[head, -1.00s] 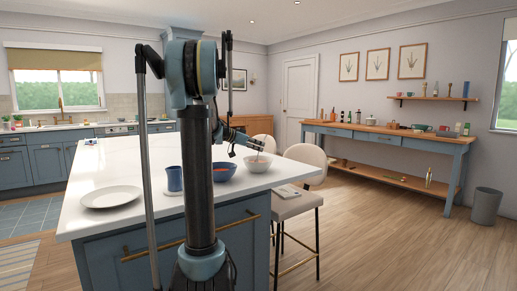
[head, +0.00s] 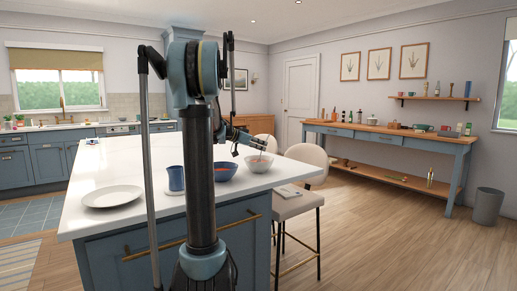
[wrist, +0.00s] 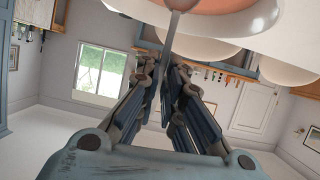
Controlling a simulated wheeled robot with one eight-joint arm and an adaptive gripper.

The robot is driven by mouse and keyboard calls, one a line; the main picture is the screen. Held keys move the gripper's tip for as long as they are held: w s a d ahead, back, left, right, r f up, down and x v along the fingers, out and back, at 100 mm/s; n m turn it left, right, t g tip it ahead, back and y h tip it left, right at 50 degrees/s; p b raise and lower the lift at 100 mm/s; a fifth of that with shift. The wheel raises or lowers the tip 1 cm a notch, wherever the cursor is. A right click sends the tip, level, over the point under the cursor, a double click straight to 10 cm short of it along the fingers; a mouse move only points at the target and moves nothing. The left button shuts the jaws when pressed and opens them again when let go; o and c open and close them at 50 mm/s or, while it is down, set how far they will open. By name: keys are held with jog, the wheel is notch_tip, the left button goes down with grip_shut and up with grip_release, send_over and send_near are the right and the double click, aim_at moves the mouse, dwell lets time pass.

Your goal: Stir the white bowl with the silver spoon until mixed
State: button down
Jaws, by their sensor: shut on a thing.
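The white bowl (head: 258,164) stands on the island worktop, right of a blue bowl. It shows orange-red contents, and its rim and contents fill the top of the wrist view (wrist: 262,18). My gripper (head: 253,143) is just above the white bowl. In the wrist view my gripper's fingers (wrist: 165,75) are shut on the silver spoon (wrist: 172,32), whose handle runs up into the bowl. The spoon's lower end is hidden or too small to tell.
The blue bowl (head: 226,171) with reddish contents, a blue cup (head: 176,179) and a white plate (head: 112,196) stand on the white worktop (head: 120,165). Pale stools (head: 305,160) stand along its right side. A blue side table (head: 400,139) is against the wall.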

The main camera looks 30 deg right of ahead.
jog(key=shift+d, duration=0.15)
jog(key=shift+w+d+r, duration=0.1)
jog(key=shift+d+r, duration=0.35)
jog(key=shift+r, duration=0.55)
jog(key=shift+d+r, duration=0.4)
jog(key=shift+r, duration=0.55)
jog(key=shift+w+d+r, duration=0.1)
jog(key=shift+d+r, duration=0.35)
jog(key=shift+r, duration=0.55)
jog(key=shift+r, duration=2.5)
